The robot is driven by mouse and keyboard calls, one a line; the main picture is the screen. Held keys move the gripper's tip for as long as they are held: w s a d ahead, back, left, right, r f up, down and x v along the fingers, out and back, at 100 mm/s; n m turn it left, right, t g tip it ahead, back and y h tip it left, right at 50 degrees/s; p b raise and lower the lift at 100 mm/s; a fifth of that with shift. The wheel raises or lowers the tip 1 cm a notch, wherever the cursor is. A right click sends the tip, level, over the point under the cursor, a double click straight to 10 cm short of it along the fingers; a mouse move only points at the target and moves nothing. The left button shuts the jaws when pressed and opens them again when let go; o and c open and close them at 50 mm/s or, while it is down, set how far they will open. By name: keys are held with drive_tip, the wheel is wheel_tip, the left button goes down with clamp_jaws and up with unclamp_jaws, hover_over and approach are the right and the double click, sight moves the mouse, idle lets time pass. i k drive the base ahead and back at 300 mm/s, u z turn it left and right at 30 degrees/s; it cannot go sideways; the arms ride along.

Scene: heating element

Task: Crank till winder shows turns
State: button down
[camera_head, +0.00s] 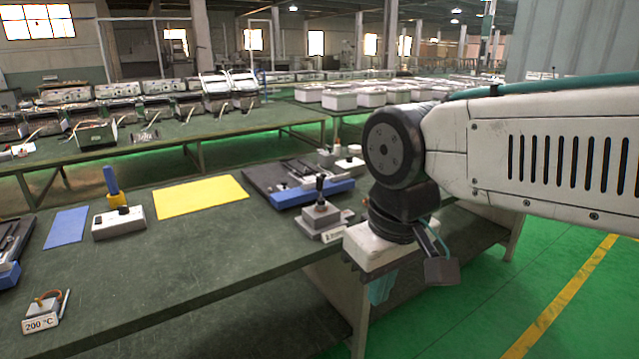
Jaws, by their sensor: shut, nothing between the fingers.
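A small grey device (320,218) with an upright black-knobbed handle stands near the table's front edge, just left of my gripper. It looks like the winder with its crank, but I cannot be sure. A pale label on its front is too small to read, so no turn count shows. My gripper (382,290) hangs beneath its white housing, beyond the table's front edge, with teal fingers pointing down. It is shut and empty, apart from the device. The housing hides part of the table's edge.
On the dark green table (190,260) are a yellow sheet (200,196), a blue sheet (66,228), a white box (118,223) with a knob, a blue-edged fixture (312,192) and a "200 °C" stand (42,315). The table's front middle is clear.

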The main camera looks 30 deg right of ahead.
sight(321, 201)
drive_tip(key=z, duration=0.25)
drive_tip(key=i, duration=1.25)
drive_tip(key=u, duration=0.25)
